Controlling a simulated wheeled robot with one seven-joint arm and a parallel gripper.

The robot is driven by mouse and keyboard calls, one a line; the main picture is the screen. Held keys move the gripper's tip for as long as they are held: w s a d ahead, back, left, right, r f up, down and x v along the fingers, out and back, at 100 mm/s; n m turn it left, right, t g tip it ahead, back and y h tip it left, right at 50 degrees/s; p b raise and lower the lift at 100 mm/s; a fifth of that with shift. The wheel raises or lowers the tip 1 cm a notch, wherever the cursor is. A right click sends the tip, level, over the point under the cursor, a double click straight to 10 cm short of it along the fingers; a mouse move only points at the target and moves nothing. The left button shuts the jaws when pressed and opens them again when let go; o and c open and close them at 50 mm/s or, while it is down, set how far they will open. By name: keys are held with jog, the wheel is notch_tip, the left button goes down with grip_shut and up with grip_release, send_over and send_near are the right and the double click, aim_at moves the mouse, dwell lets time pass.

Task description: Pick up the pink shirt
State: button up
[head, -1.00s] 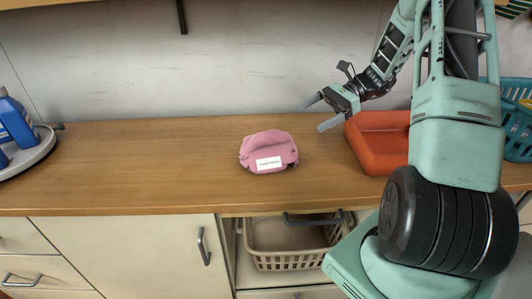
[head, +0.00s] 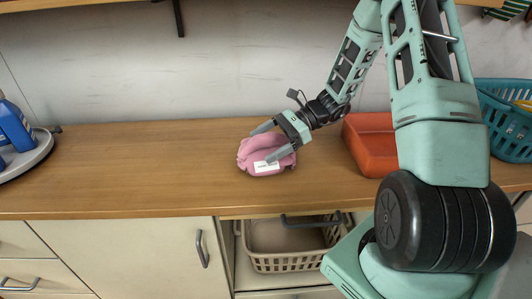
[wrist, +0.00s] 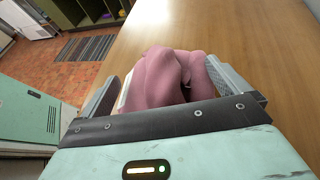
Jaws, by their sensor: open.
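The pink shirt (head: 256,149) lies bunched up on the wooden counter, with a white label on its front. It also shows in the wrist view (wrist: 166,78), between my two fingers. My gripper (head: 267,143) is open, with one finger over the far side of the shirt and the other over its front near the label. In the wrist view my gripper (wrist: 170,90) has a finger on each side of the shirt. I cannot tell whether the fingers touch it.
An orange-red bin (head: 368,145) stands on the counter (head: 140,170) to the right, with a teal basket (head: 505,120) beyond it. Blue bottles (head: 15,125) stand on a grey round tray (head: 40,150) at the left. A beige basket (head: 285,262) sits below the counter. The counter left of the shirt is clear.

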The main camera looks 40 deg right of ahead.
jog(key=shift+w+a+f, duration=0.1)
jog(key=shift+a+f, duration=0.05)
jog(key=shift+a, duration=0.15)
jog(key=c, duration=1.5)
jog(key=shift+f, duration=0.1)
jog(key=shift+c, duration=0.6)
jog(key=shift+d, duration=0.1)
